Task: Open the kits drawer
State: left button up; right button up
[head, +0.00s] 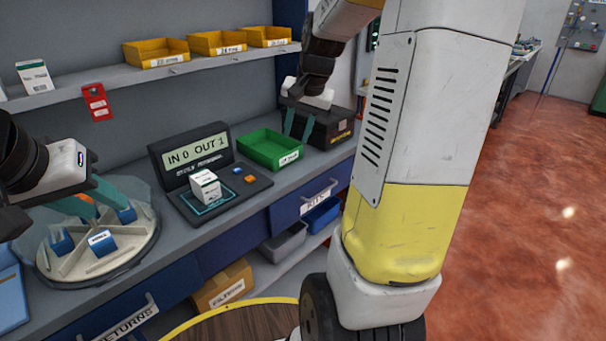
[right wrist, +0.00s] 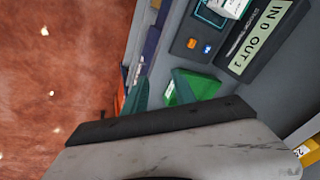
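The kits drawer (head: 290,214) is a blue front under the counter, with a pale bar handle and a partly readable label. It looks flush with the cabinet. My right gripper (head: 297,124) is over the back of the counter, beside the green bin and in front of a black box, above and apart from the drawer. Its teal fingers are spread and empty; they also show in the right wrist view (right wrist: 166,92). My left gripper (head: 97,203) is over the round carousel, its teal fingers apart with nothing visible between them.
The green bin (head: 254,153) and the display console (head: 190,160) with a white box (head: 205,188) stand on the counter. The carousel (head: 62,275) holds blue blocks. A returns drawer (head: 160,308) is at lower left. Grey and blue bins (head: 322,217) sit below.

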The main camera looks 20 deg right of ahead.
jog(key=w+d+f+m+g, duration=0.1)
jog(key=w+d+f+m, duration=0.3)
jog(key=w+d+f, duration=0.6)
jog(key=m+g, duration=0.1)
jog(key=m, duration=0.1)
send_near(326, 190)
jog(key=x, duration=0.7)
jog(key=shift+w+a+f, duration=0.15)
jog(key=shift+w+f, duration=0.05)
jog(key=shift+f, duration=0.05)
grip_shut()
